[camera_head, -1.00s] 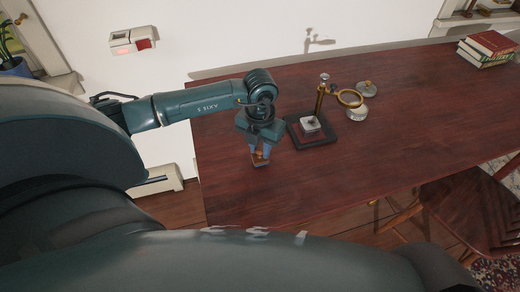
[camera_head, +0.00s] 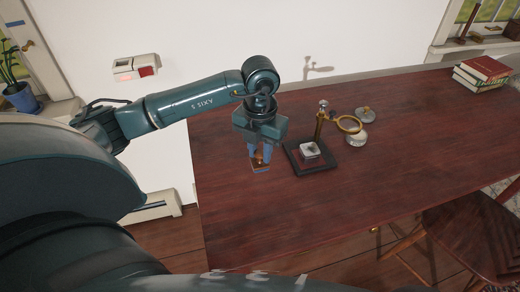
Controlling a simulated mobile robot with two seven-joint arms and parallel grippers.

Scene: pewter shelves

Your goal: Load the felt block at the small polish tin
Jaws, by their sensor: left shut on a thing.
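My left gripper (camera_head: 260,153) is above the left part of the dark red table (camera_head: 340,203). Its blue fingers point down and are shut on a small brown block with a dark edge, probably the felt block (camera_head: 260,168). The fingers partly hide it, and I cannot tell whether it touches the table. My right gripper is not in view.
A stand with a black square base (camera_head: 322,167), brass post (camera_head: 319,125) and brass ring (camera_head: 349,124) is close right of my left gripper. A small pale block (camera_head: 309,151) sits on its base. Books (camera_head: 484,73) lie far right. The table front is clear.

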